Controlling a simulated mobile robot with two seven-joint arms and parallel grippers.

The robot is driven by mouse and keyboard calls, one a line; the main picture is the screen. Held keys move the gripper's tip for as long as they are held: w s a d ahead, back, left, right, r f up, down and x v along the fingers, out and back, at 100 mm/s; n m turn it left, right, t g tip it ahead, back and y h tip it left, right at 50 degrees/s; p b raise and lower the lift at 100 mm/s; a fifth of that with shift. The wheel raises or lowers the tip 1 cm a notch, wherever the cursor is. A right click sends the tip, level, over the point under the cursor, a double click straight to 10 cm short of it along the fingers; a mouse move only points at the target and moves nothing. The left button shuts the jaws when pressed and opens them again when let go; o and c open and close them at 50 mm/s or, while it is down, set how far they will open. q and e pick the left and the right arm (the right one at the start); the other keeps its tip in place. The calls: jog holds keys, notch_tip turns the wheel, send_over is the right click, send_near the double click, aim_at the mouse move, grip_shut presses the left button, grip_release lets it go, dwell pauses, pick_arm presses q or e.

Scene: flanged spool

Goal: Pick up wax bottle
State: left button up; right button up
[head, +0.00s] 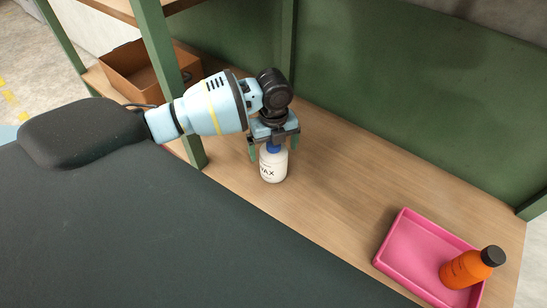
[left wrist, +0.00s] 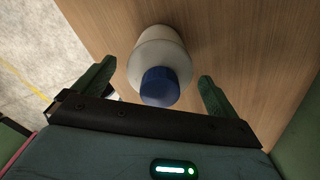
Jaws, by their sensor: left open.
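The wax bottle (head: 273,167) is white with a blue cap and dark lettering. It stands upright on the wooden shelf, and its white body (left wrist: 158,46) and blue cap (left wrist: 160,87) show in the left wrist view. My left gripper (head: 268,154) is right above the bottle, pointing down. Its green fingers are open on either side of the cap, with a visible gap on each side in the left wrist view (left wrist: 155,82). It holds nothing. My right gripper is in neither view.
A pink tray (head: 399,243) with an orange bottle (head: 466,270) in it sits at the right of the wooden shelf (head: 345,170). A green panel closes the back.

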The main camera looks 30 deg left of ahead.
pick_arm(q)
jog(key=shift+f, duration=0.35)
jog(key=shift+c, duration=0.5)
jog(key=shift+r, duration=0.1)
jog(key=c, duration=1.7)
